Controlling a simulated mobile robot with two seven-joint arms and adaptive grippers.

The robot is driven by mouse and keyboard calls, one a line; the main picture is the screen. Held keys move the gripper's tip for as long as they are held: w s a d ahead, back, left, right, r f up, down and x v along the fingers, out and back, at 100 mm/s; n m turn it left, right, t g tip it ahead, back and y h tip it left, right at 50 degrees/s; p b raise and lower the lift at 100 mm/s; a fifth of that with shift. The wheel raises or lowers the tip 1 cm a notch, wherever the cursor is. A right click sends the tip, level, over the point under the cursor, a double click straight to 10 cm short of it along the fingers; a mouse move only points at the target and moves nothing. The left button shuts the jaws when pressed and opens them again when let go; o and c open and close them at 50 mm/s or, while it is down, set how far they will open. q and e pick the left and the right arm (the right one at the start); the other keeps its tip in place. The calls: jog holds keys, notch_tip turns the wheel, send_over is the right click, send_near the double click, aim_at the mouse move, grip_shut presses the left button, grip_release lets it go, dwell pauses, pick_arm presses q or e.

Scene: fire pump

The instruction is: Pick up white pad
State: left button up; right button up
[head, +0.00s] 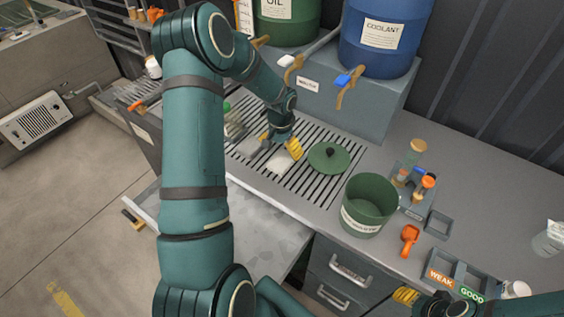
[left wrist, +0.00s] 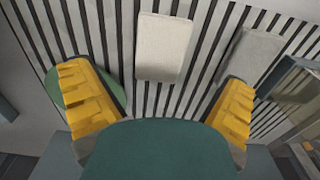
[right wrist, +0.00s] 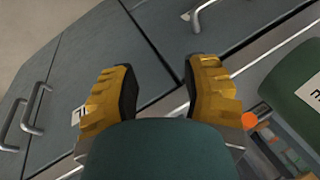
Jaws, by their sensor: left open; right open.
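In the left wrist view the white pad (left wrist: 165,47) is pale and rounded at the corners. It sits ahead of the open, empty fingers of the left gripper (left wrist: 157,84), roughly between their lines. A greyer pad (left wrist: 251,58) lies to its right there. My right gripper (right wrist: 163,75) is open and empty above the drawer fronts; in the head view only part of it shows at the bottom right.
A green lid (head: 329,157) lies on the grate (head: 309,187) right of the left gripper. A green pot (head: 370,203), an orange scoop (head: 409,240) and a grey bottle rack (head: 414,206) stand farther right. Oil (head: 287,20) and coolant (head: 379,38) drums stand behind.

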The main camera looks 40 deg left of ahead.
aim_at(281, 161)
pick_arm(q)
jog(key=shift+w+a+f, duration=0.1)
jog(key=shift+w+f, duration=0.05)
jog(key=shift+f, duration=3.25)
jog(key=shift+c, duration=0.3)
jog(key=c, duration=0.9)
